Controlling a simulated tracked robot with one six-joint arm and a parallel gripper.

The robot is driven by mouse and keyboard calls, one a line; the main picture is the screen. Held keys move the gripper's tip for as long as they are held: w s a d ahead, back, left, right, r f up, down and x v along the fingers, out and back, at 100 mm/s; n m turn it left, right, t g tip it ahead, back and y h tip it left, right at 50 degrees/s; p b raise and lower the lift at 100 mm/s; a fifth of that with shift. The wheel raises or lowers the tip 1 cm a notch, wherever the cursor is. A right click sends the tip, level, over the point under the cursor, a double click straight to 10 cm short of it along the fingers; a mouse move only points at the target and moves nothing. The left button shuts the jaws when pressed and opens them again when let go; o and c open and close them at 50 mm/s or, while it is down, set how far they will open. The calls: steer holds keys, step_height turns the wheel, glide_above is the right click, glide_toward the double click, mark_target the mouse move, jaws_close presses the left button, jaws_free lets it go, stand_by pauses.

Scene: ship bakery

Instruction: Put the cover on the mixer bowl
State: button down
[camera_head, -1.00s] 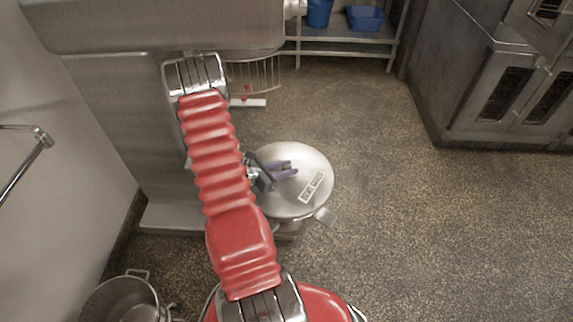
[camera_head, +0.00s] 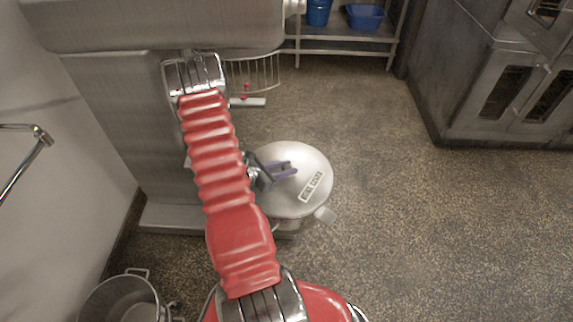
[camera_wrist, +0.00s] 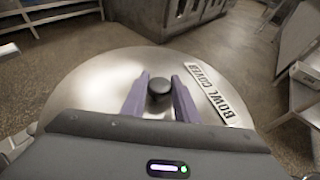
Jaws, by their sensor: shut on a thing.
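The bowl cover (camera_head: 312,158) is a round, shiny metal lid with a "BOWL COVER" label and a dark knob (camera_wrist: 159,89). My gripper (camera_head: 292,169) reaches over it from the left, its purple fingers closed on the knob. The wrist view shows the fingers on either side of the knob and the cover (camera_wrist: 85,85) spread out below. The mixer bowl (camera_head: 290,225) is almost all hidden under the cover; a bit of its side and a tab-like handle (camera_head: 325,215) show. The cover lies over the bowl, but I cannot tell whether its rim touches all round.
The mixer (camera_head: 105,100) stands at the left with its head above and a wire guard (camera_head: 262,75). A steel pot (camera_head: 105,300) sits at lower left. A shelf with blue bins (camera_head: 364,17) and an oven (camera_head: 500,100) stand behind. The floor at right is clear.

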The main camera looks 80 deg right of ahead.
steer(key=shift+f, duration=0.7)
stand_by(1.0)
steer(key=c, duration=1.3)
jaws_free()
steer(key=v, duration=1.3)
steer(key=shift+w+a, duration=0.25)
steer(key=shift+a, duration=0.1)
